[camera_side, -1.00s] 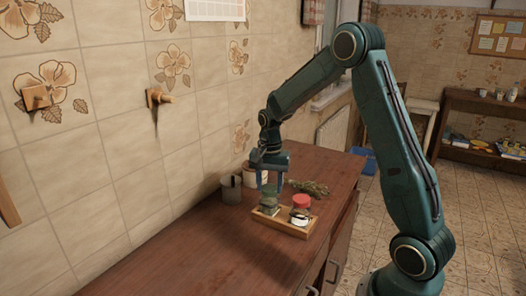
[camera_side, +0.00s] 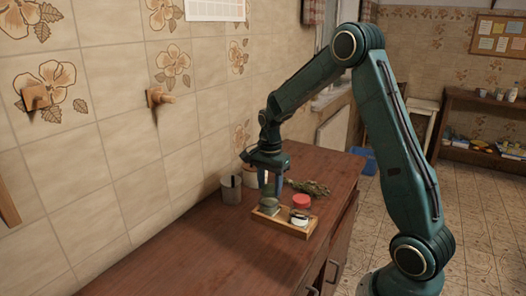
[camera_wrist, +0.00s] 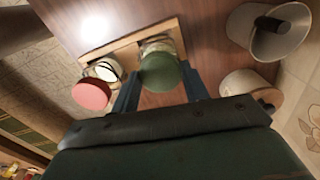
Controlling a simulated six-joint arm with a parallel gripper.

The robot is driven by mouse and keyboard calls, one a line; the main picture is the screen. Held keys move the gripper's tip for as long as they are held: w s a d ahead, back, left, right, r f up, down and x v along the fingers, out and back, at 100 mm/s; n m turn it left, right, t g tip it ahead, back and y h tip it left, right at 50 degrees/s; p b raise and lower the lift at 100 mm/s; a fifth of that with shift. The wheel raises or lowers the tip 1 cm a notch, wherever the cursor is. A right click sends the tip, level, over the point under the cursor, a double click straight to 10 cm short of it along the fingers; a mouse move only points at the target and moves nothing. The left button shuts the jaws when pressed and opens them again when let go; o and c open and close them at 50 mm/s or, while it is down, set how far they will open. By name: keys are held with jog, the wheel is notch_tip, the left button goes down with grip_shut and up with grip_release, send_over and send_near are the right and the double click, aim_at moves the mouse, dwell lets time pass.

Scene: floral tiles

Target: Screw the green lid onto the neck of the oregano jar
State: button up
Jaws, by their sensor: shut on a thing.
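The green lid (camera_wrist: 160,73) sits over the top of a glass jar (camera_wrist: 158,46) with a pale label; this is the left jar in the wooden tray, and it also shows in the side view (camera_side: 268,207). I cannot read the label or see whether the threads are engaged. My gripper (camera_wrist: 161,86) points down with a finger on each side of the lid, shut on it. In the side view my gripper (camera_side: 269,197) is right above the tray's left end. The lid looks level there.
The wooden tray (camera_side: 284,226) also holds a red-lidded jar (camera_side: 300,202), close to the right of my fingers. Dried herbs (camera_side: 308,187) lie beyond. The front left of the counter (camera_side: 190,255) is clear.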

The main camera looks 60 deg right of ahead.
jog(key=shift+m, duration=2.5)
jog(key=o, duration=0.6)
jog(key=shift+r, duration=0.1)
jog(key=shift+r, duration=1.4)
